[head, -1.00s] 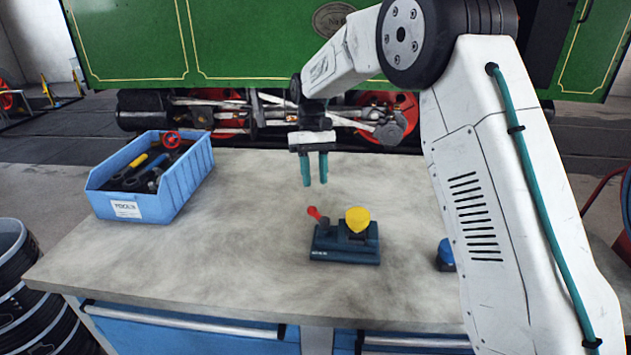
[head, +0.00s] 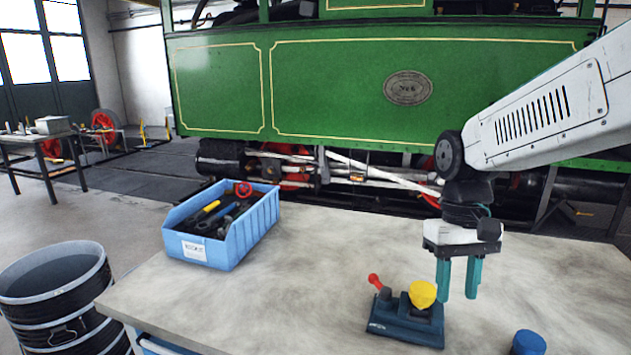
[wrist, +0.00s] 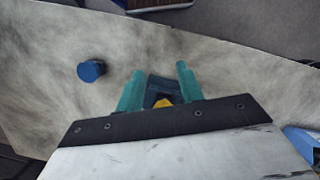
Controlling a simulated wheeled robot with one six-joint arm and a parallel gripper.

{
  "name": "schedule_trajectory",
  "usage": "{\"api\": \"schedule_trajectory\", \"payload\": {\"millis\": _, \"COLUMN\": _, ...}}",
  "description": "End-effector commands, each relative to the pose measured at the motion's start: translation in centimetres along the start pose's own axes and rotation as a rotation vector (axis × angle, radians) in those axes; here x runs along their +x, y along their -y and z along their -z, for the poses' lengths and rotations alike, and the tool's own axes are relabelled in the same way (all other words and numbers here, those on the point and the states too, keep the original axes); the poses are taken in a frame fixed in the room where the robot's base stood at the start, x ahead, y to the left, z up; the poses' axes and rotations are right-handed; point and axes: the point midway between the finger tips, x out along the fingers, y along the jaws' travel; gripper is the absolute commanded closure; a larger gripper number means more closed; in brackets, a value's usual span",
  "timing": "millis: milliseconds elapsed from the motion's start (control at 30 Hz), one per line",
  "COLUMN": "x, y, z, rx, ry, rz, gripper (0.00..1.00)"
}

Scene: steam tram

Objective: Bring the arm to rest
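My gripper (head: 458,278) hangs from the arm with its two teal fingers pointing down, above the workbench (head: 300,290) at the right of the head view. The fingers are apart with nothing between them, and in the wrist view my gripper (wrist: 160,85) also shows open. Behind and below the fingers in the wrist view is a dark blue block device (wrist: 160,88) with a yellow knob (wrist: 162,103). In the head view this device (head: 405,320) stands on the bench just left of the fingers, with a red-tipped lever and the yellow knob on top.
A blue bin (head: 225,240) of tools stands at the bench's left. A small blue round object (head: 528,343) sits at the front right; it shows in the wrist view too (wrist: 91,70). A dark drum (head: 55,295) stands left of the bench. The green tram (head: 330,90) is behind.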

Motion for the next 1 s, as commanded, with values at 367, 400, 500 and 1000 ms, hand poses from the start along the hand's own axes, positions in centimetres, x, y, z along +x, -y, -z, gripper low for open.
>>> {"api": "schedule_trajectory", "payload": {"millis": 367, "x": 2.3, "y": -1.2, "z": -13.3, "rx": 0.092, "ry": -0.208, "rz": -0.019, "gripper": 0.63}}
{"api": "schedule_trajectory", "payload": {"millis": 400, "x": 2.6, "y": -1.3, "z": -14.2, "rx": 0.097, "ry": -0.228, "rz": -0.021, "gripper": 0.63}}
{"api": "schedule_trajectory", "payload": {"millis": 500, "x": 2.8, "y": -1.4, "z": -15.8, "rx": 0.107, "ry": -0.276, "rz": -0.023, "gripper": 0.63}}
{"api": "schedule_trajectory", "payload": {"millis": 1000, "x": 1.8, "y": -1.6, "z": -16.9, "rx": 0.122, "ry": -0.349, "rz": -0.026, "gripper": 0.63}}
